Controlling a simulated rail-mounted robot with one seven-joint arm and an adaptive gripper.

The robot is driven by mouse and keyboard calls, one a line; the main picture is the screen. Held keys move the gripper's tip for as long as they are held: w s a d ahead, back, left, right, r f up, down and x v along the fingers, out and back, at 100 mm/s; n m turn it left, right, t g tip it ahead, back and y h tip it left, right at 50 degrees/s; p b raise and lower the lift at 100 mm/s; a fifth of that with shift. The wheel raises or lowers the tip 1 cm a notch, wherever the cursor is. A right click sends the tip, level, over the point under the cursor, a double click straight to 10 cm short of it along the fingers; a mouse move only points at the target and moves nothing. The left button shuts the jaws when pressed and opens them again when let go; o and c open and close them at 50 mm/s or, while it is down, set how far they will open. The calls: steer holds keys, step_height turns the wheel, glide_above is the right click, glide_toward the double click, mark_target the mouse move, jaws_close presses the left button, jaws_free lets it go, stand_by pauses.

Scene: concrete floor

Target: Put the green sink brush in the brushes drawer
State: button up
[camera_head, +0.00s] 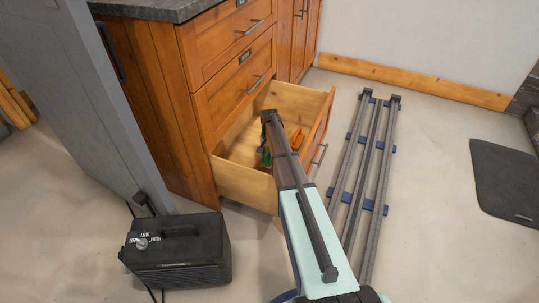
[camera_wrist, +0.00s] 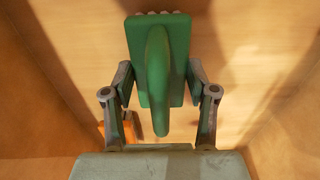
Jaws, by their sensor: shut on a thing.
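The green sink brush (camera_wrist: 160,62) is between the two fingers of my gripper (camera_wrist: 161,88) in the wrist view. Its green block and handle face the camera, with pale bristle tips at the top edge. My gripper is shut on it. In the head view the open bottom drawer (camera_head: 245,184) holds my gripper over or inside it, and a bit of the green brush (camera_head: 266,157) shows beside my arm. The wrist view shows pale drawer wood behind the brush. I cannot tell whether the brush touches the drawer floor.
An orange item (camera_head: 297,138) lies in the drawer, right of my arm. Wooden cabinets (camera_head: 229,88) with shut upper drawers stand behind. A black box (camera_head: 178,252) is on the floor at left. Metal rails (camera_head: 346,198) lie right of the drawer; a dark mat (camera_head: 503,180) is further right.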

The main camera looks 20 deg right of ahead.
steer(key=o, duration=1.3)
steer(key=shift+f, duration=0.15)
steer(key=shift+o, duration=0.2)
